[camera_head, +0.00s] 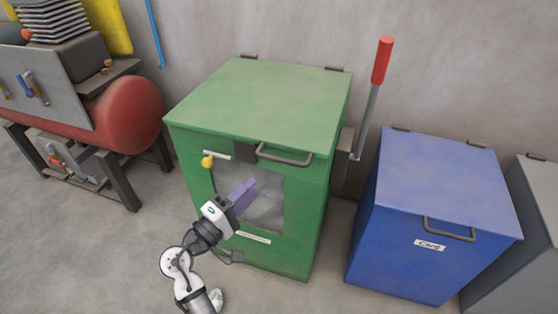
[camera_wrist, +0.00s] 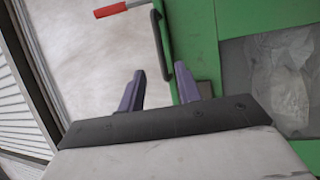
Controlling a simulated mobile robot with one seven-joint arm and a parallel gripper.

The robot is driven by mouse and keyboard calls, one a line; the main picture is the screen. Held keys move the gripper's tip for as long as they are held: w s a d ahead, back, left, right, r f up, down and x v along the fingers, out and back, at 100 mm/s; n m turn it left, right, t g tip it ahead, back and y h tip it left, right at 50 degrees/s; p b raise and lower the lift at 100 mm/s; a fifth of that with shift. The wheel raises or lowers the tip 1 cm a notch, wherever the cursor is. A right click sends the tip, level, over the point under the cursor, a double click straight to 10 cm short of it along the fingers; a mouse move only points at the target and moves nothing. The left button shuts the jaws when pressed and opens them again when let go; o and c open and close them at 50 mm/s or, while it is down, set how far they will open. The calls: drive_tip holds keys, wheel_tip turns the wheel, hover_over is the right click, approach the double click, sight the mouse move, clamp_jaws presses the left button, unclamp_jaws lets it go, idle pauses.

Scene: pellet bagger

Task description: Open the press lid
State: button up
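The green press (camera_head: 308,210) stands against the wall with its green lid (camera_head: 265,100) shut flat on top. A grey bar handle (camera_head: 284,156) sits at the lid's front edge. A yellow-knobbed latch (camera_head: 208,160) is on the front, left of the handle. My gripper (camera_head: 244,190) is in front of the press window, below and left of the handle, apart from it. In the wrist view its two purple fingers (camera_wrist: 160,72) are spread with nothing between them. A dark bar, apparently the handle, shows just beyond the fingertips; I cannot tell the exact gap.
A red-gripped lever (camera_head: 382,60) stands upright at the press's right side. A blue card bin (camera_head: 400,245) is to the right, with a grey bin (camera_head: 535,215) beyond. A red tank (camera_head: 130,110) on a stand is at the left. Floor in front left is clear.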

sight(281, 160)
drive_tip(key=p+x, duration=0.2)
drive_tip(key=x, duration=1)
drive_tip(key=shift+r, duration=0.1)
clamp_jaws()
